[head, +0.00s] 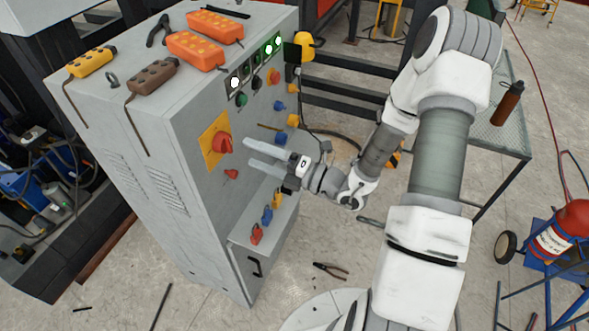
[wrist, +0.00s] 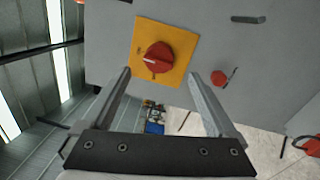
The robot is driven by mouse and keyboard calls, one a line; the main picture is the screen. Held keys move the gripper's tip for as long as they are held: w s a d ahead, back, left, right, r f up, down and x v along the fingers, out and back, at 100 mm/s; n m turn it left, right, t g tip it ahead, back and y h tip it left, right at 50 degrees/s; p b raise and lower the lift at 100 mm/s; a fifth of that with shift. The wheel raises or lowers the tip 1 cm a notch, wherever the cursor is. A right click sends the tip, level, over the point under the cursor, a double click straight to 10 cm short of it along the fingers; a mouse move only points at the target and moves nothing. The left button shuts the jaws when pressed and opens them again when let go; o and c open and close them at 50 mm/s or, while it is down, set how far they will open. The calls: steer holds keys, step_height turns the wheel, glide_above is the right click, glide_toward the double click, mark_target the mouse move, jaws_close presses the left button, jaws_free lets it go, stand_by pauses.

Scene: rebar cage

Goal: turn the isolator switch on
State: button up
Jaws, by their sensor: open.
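The isolator switch is a red rotary knob (head: 222,143) on a yellow square plate (head: 208,139), on the front face of the grey cabinet (head: 195,185). In the wrist view the red knob (wrist: 159,57) sits near the top middle on its yellow plate (wrist: 178,32), with a pale mark on its left part. My gripper (head: 247,152) is in front of the cabinet face, just right of the knob. Its fingers are apart and empty. In the wrist view the knob shows beyond and between the two fingertips (wrist: 159,72), apart from them.
A smaller red knob (head: 231,174) is below the switch; it also shows in the wrist view (wrist: 219,78). Several coloured plugs and buttons line the cabinet's right side. Orange pendants (head: 196,50) and pliers (head: 158,30) lie on top. Pliers (head: 330,270) lie on the floor.

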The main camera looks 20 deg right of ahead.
steer(key=r+v, duration=0.1)
steer(key=v, duration=0.9)
steer(key=shift+s+d+f+b, duration=0.2)
steer(key=shift+f+b, duration=0.2)
steer(key=shift+f, duration=0.15)
steer(key=shift+a, duration=0.1)
steer(key=s+a+r+n+g+h, duration=0.3)
steer(key=s+n+g, duration=0.35)
steer(key=n, duration=0.55)
steer(key=s+a+r+n+g+h, duration=0.25)
steer(key=s+a+n+g, duration=0.35)
steer(key=n, duration=0.5)
steer(key=s+d+r+n+t+h, duration=0.1)
steer(key=d+r+n+t+h, duration=0.5)
steer(key=n, duration=1.2)
steer(key=d+r+h, duration=0.3)
steer(key=r, duration=0.3)
steer(key=shift+s+d+n, duration=0.15)
steer(key=shift+s+n, duration=0.15)
